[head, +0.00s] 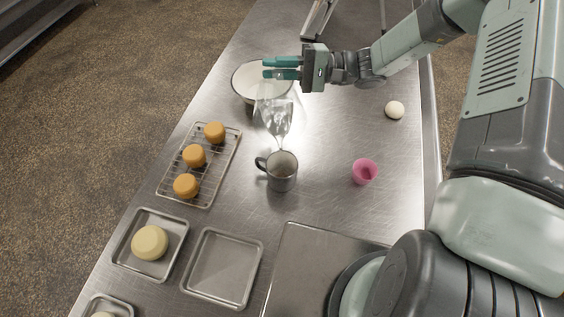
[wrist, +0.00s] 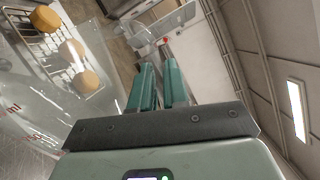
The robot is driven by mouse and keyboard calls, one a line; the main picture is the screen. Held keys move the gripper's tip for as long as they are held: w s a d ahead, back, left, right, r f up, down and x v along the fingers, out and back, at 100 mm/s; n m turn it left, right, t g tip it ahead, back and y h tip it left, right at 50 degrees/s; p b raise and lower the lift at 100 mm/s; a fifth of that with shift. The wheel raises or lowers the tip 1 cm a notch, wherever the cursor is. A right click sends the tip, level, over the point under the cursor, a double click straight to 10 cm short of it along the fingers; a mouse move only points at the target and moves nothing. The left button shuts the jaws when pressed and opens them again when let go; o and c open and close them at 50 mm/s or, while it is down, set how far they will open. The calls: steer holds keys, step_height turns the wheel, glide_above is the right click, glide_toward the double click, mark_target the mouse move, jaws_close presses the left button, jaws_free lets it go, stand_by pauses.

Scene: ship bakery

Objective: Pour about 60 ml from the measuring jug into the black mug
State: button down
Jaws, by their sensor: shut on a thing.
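My gripper (head: 283,68) is shut on the clear measuring jug (head: 277,112), near the far end of the steel table. The jug is held in the air, tipped steeply, with its narrow lower end above the mug. Clear liquid seems to show in it, and a thin stream seems to run down towards the mug; the amount cannot be read. The dark grey mug (head: 282,183) stands upright below, handle to the left; its fill level is unclear. In the wrist view, the teal fingers (wrist: 162,85) show beside the see-through jug wall (wrist: 50,108).
A pale bowl (head: 240,80) stands behind the jug. A wire rack (head: 211,163) with three brown cakes is left of the mug. A pink cup (head: 364,171) and a white egg-like ball (head: 395,110) are to the right. Trays (head: 223,268) fill the front.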

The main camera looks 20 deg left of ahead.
steer(key=shift+s+d+r+n+p, duration=0.2)
steer(key=shift+s+r+n+p, duration=0.3)
steer(key=shift+s, duration=0.25)
stand_by(1.8)
steer(key=shift+w+f, duration=0.1)
steer(key=w+f+m, duration=0.1)
steer(key=w+a+f+m, duration=0.1)
steer(key=w, duration=0.1)
steer(key=w+f+m, duration=0.1)
steer(key=shift+w+a+f, duration=0.15)
steer(key=shift+a+f, duration=0.05)
steer(key=shift+a, duration=0.15)
steer(key=shift+w+a+f+m, duration=0.2)
steer(key=shift+w+f+m, duration=0.4)
steer(key=shift+f+m, duration=0.35)
stand_by(0.8)
